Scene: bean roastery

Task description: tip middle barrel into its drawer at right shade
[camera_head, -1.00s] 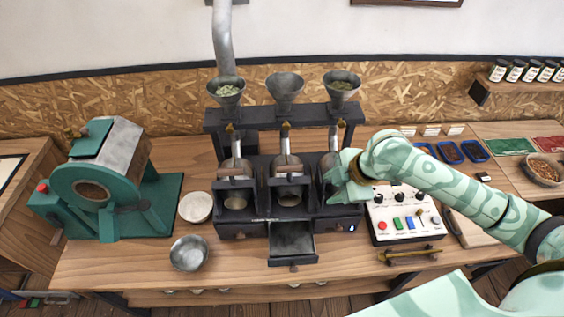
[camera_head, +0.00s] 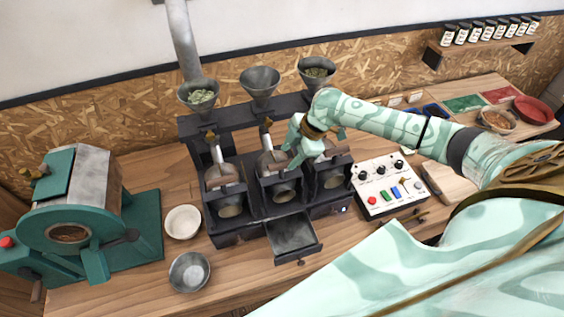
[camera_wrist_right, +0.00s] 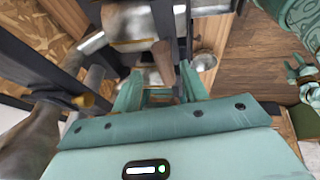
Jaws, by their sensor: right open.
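The middle barrel (camera_head: 270,164), a metal cylinder with a wooden handle, sits tilted in the black stand between two like barrels. Its drawer (camera_head: 292,234) below is pulled out; I see no beans in it. My right gripper (camera_head: 296,150) is at the right side of the middle barrel, partly covering it. In the right wrist view its open fingers (camera_wrist_right: 160,92) point at a brown wooden handle (camera_wrist_right: 163,62) under the steel barrel (camera_wrist_right: 130,22); contact is unclear.
Funnels (camera_head: 260,84) stand above the barrels. A control panel (camera_head: 390,183) with buttons is to the right. A green roaster (camera_head: 80,215), a white bowl (camera_head: 183,222) and a metal bowl (camera_head: 189,272) are to the left. Some front table is clear.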

